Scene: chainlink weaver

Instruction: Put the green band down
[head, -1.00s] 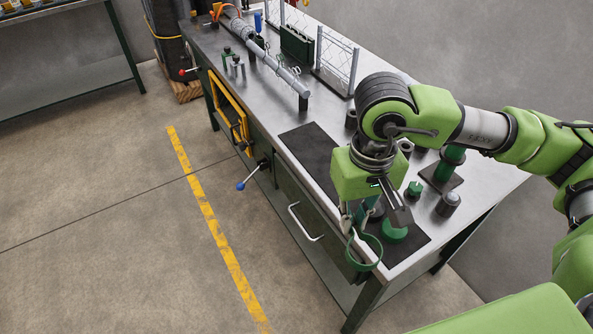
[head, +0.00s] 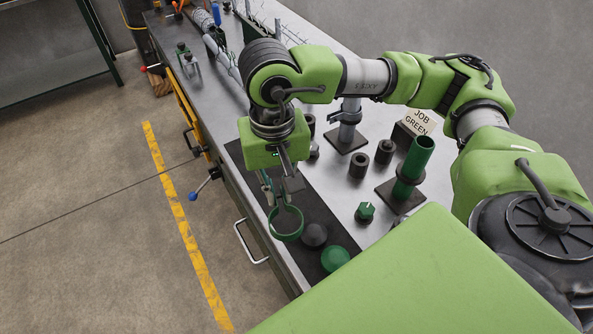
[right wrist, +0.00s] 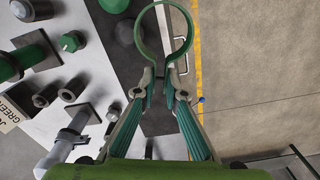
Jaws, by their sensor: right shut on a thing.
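My right gripper (head: 272,192) is shut on the green band (head: 286,238), a thin open ring. The band hangs from the fingertips near the bench's front edge, partly over the black mat (head: 262,180); its height above the mat is hard to tell. In the right wrist view the band (right wrist: 189,38) sits beyond the fingertips (right wrist: 163,78) of my right gripper, overlapping the mat's edge and the drawer front. A dark dome (head: 314,235) and a green dome (head: 335,258) are on the mat beside it. My left gripper is not in view.
Behind the mat stand a green post (head: 415,160) on a plate, a grey post (head: 348,118), dark cylinders (head: 358,165) and a green knob (head: 365,211). A sign (head: 418,122) reads "JOB GREEN". A drawer handle (head: 249,243) juts from the bench front.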

